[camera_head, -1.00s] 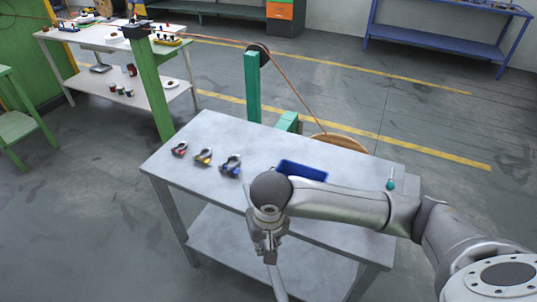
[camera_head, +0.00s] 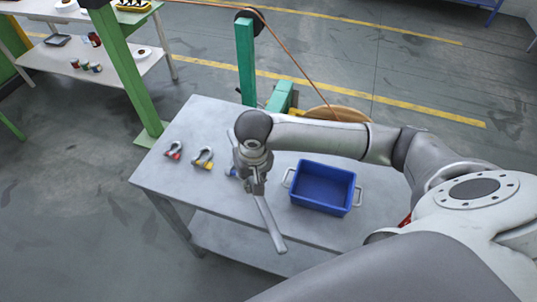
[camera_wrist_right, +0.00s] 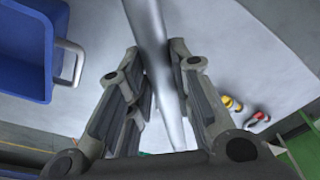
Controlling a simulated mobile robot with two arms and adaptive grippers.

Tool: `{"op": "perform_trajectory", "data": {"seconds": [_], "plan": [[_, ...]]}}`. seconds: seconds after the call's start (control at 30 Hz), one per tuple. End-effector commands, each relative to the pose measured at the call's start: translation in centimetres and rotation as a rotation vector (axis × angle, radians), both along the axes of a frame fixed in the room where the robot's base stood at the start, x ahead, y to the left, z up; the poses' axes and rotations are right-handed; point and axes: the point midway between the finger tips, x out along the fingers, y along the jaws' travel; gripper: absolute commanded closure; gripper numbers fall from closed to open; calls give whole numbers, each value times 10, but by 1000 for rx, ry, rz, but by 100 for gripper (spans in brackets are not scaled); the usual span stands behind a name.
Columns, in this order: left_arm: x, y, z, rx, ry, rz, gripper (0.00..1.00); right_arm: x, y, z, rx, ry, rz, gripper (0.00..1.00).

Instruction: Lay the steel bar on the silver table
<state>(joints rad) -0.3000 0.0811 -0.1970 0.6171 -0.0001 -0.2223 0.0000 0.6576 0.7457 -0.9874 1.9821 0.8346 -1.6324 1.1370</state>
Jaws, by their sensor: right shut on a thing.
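The steel bar (camera_head: 268,222) is a long, thin grey rod. My right gripper (camera_head: 256,186) is shut on it, above the silver table (camera_head: 210,116). In the head view the bar slants, its lower end reaching over the table's front edge and its upper end showing beside my wrist. In the right wrist view the bar (camera_wrist_right: 148,35) runs between the two fingers. I cannot tell whether the bar touches the tabletop. My left gripper is not in view.
A blue bin (camera_head: 322,187) with light handles stands right of the gripper on the table. A red shackle (camera_head: 173,151) and a yellow shackle (camera_head: 203,158) lie to the left; a blue one (camera_head: 231,172) is partly hidden by my arm. The left front tabletop is clear.

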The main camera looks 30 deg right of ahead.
Motion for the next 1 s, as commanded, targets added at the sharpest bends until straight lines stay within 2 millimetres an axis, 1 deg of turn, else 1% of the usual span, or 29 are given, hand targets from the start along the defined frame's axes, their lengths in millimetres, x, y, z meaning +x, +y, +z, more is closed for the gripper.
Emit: {"op": "perform_trajectory", "data": {"seconds": [0.03, 0.1, 0.17, 0.27, 0.33, 0.43, 0.53, 0.67, 0.8, 0.9, 1.0], "plan": [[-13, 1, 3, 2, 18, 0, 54, 9, -12, -3, -4, -2, -8, 100], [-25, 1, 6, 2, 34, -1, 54, 20, -23, -11, -3, -4, -6, 100], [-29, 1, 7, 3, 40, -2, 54, 28, -33, -17, -3, -5, -7, 100], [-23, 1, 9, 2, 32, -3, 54, 38, -43, -25, -1, -4, -4, 100], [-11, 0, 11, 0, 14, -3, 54, 42, -49, -30, 0, -4, -3, 100], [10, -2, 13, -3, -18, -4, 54, 46, -52, -33, 1, -4, 0, 100], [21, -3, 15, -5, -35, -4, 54, 49, -56, -36, 0, -4, -2, 100], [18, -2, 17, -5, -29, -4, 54, 59, -69, -42, -2, -6, -4, 100], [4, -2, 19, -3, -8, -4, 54, 65, -75, -53, -1, -5, -1, 100], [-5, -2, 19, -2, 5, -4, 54, 67, -77, -57, 0, -5, 0, 100], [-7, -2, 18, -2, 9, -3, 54, 67, -77, -57, 1, -6, 1, 100]]}}
